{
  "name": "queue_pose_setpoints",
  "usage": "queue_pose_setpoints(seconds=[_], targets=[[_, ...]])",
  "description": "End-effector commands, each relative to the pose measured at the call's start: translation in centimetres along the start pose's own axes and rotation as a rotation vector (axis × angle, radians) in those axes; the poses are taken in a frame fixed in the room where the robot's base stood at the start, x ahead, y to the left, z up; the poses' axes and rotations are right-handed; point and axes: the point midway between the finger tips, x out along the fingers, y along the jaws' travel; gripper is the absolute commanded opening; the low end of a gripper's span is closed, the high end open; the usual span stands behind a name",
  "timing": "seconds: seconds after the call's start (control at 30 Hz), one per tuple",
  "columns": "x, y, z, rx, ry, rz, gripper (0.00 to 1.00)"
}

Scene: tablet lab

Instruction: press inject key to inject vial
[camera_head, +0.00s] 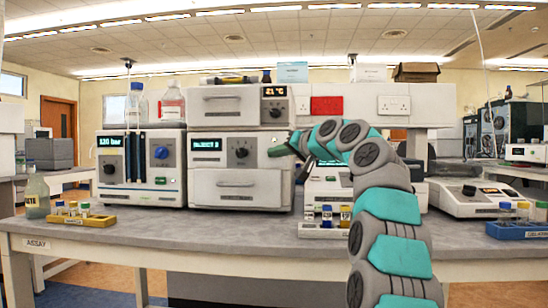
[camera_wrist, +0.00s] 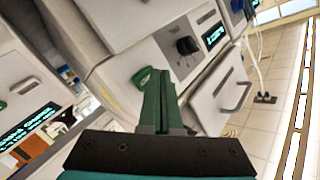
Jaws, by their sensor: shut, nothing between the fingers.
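The instrument stack (camera_head: 283,188) stands on the bench, its middle unit carrying a lit display (camera_head: 207,145) and a black knob (camera_head: 239,152). In the wrist view the same panel shows tilted, with the knob (camera_wrist: 187,46), the display (camera_wrist: 214,35) and a green key (camera_wrist: 146,76). My gripper (camera_head: 276,151) is shut and empty, its fingertips pointing at the right part of that panel. In the wrist view the fingertips (camera_wrist: 160,72) lie just beside the green key. I cannot tell whether they touch the panel. In the head view my fingers hide the key.
A yellow vial rack (camera_head: 97,221) sits at the left of the bench (camera_head: 190,228), another rack (camera_head: 310,231) in the middle, and a blue rack (camera_head: 520,232) at the right. A pump unit (camera_head: 170,195) with bottles on top stands left of the stack. A balance (camera_head: 470,203) stands right of my arm.

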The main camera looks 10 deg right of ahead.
Motion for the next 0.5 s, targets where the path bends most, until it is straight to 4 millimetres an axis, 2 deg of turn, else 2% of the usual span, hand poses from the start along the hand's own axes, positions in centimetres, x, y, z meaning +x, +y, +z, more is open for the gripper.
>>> queue_pose_setpoints(seconds=[0.5], targets=[[-0.56, -0.36, 0.66, 0.001, -0.002, -0.001, 0.00]])
